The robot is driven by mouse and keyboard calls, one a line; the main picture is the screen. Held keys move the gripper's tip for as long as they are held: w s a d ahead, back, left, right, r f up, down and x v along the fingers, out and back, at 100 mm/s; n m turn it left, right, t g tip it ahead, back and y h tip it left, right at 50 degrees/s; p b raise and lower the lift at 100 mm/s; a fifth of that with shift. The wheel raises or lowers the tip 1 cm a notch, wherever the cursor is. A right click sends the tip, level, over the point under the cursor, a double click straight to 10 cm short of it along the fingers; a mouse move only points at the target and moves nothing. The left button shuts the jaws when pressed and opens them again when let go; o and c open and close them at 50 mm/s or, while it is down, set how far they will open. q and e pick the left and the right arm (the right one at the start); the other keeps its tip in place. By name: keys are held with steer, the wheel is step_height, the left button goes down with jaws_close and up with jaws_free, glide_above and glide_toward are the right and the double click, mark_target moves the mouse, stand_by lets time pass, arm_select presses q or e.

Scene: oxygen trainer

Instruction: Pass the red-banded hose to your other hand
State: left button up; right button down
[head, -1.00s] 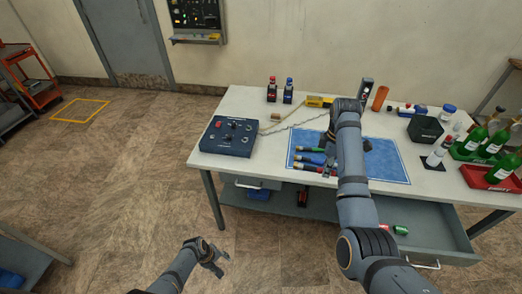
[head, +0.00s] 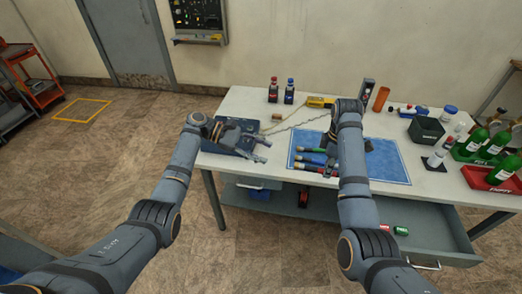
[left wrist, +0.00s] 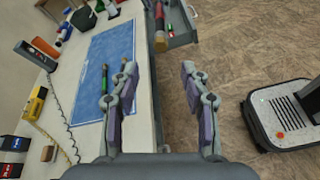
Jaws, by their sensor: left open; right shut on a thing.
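Several banded hoses lie side by side at the left of the blue mat (head: 385,165) in the head view. The one with the red end (head: 308,167) is nearest the table's front edge. My right gripper (head: 331,166) is shut at the right end of this red-banded hose; its fingers are small and partly hidden by my arm. My left gripper (head: 264,151) is open and empty, left of the hoses and apart from them. The left wrist view shows its spread fingers (left wrist: 158,68), with a green-banded hose (left wrist: 104,78) beyond the left finger.
A drawer (head: 415,240) is open below.

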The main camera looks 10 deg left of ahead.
arm_select(q)
steer(key=x, duration=1.2)
jaws_close()
steer(key=shift+r, duration=0.1)
arm_select(e)
steer(key=c, duration=1.2)
jaws_free()
